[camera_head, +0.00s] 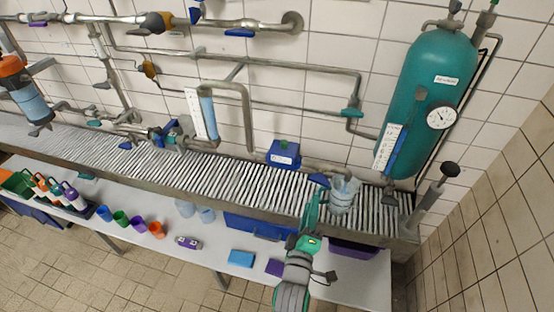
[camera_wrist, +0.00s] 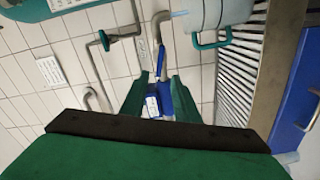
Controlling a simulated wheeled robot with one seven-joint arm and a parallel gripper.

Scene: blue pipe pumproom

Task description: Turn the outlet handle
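A blue lever handle (camera_head: 318,180) sits low at the wall above the grating, just left of a clear jug (camera_head: 343,192); I take it as the outlet handle. In the wrist view the blue handle (camera_wrist: 161,60) hangs at the end of a grey pipe, beyond my fingertips. My gripper (camera_head: 312,205) is in front of and slightly below the handle, left of the jug. In the wrist view its two green fingers (camera_wrist: 160,95) stand apart, with the handle's lower part and a blue labelled box (camera_wrist: 152,105) seen through the gap. I see no contact with the handle.
The jug is close beside my gripper; its green handle shows in the wrist view (camera_wrist: 212,40). A teal tank (camera_head: 430,95) with a gauge stands at the right. Grey pipes run along the tiled wall. Cups and small boxes stand on the lower shelf (camera_head: 210,240).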

